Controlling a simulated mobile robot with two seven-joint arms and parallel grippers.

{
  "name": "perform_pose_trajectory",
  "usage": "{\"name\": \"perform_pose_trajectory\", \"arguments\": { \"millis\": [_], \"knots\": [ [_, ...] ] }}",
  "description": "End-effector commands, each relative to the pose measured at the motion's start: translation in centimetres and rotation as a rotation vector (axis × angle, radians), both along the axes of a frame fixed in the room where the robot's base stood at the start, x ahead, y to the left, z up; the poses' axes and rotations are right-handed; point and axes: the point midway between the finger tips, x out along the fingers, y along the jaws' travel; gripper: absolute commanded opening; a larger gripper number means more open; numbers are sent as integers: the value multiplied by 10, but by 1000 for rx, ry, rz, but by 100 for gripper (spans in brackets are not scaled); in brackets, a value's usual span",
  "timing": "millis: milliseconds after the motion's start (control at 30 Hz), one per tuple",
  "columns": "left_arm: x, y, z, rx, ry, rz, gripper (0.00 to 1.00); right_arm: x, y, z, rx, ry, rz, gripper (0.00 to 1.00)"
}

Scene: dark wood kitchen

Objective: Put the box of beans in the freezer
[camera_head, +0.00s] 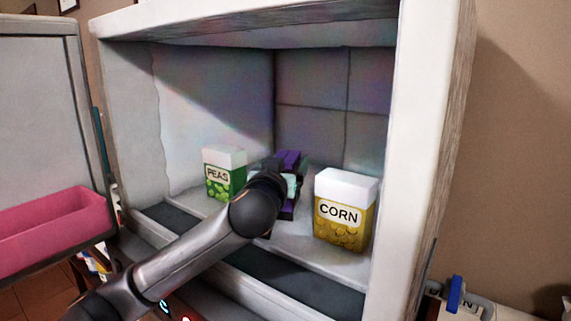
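The freezer (433,120) stands open in front of me, with a pale inner floor and grey back wall. My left arm reaches in from the lower left. My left gripper (289,182), with dark and purple parts, is inside the compartment just above its floor, between two boxes. My own wrist covers much of it, so I cannot see whether its fingers are open or shut. No box of beans can be made out; a small pale patch shows at the gripper, but I cannot tell what it is. My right gripper is out of view.
A green and white peas box (224,173) stands upright left of the gripper. A yellow and white corn box (345,208) stands upright to its right, near the front. The open door (40,110) with a pink bin (55,232) is at the left. A blue item (455,294) is at lower right.

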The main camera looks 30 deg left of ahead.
Motion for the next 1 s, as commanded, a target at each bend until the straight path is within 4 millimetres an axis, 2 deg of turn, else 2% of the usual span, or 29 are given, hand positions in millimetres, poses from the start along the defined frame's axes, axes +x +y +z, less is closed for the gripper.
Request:
{"name": "perform_pose_trajectory", "arguments": {
  "millis": [367, 467, 1000],
  "knots": [
    [0, 1, 4, 1, -1, 1, 92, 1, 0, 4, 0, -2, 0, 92],
    [-6, -2, 2, 0, -1, -2, 92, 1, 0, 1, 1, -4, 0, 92],
    [-99, -27, 3, 0, -2, -3, 92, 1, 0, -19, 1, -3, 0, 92]
  ]
}}
